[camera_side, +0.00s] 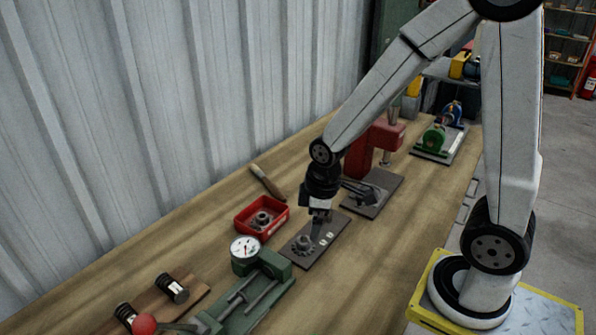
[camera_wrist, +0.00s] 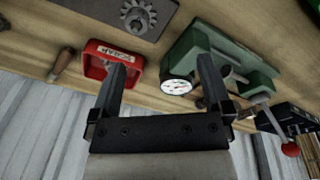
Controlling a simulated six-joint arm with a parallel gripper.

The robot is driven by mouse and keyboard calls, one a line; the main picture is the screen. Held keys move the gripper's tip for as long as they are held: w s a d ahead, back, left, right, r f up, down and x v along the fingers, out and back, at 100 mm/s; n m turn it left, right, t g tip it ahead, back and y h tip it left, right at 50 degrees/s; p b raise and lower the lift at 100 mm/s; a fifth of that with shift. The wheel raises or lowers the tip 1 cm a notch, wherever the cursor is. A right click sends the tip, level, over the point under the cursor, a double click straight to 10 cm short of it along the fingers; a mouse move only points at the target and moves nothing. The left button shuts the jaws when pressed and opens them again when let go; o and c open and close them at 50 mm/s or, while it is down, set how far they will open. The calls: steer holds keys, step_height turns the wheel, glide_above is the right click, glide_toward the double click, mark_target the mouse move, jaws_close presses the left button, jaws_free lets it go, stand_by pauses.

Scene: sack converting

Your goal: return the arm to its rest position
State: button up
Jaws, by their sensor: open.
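My gripper (camera_side: 318,228) hangs over the workbench, above the dark plate with a gear on it. It also shows in the wrist view (camera_wrist: 160,82), with its two fingers spread apart and nothing between them. The arm is bent, reaching out from its base at the right over the bench. In the side view the fingertips are close to the plate; I cannot tell the exact gap.
A red tray (camera_side: 245,228) holding a gear, a green fixture with a dial gauge (camera_side: 245,249), a red press (camera_side: 359,160) and a wooden-handled tool (camera_side: 267,181) stand nearby. A corrugated wall (camera_side: 150,90) lies behind.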

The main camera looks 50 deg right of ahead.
steer(key=s+m, duration=0.1)
steer(key=m, duration=0.1)
steer(key=s+a+r+m, duration=0.1)
steer(key=m, duration=0.1)
steer(key=s+m+t, duration=0.1)
steer(key=m, duration=0.1)
steer(key=shift+s+a+r+m, duration=0.15)
steer(key=shift+r+m, duration=0.05)
steer(key=shift+m, duration=0.2)
stand_by(1.2)
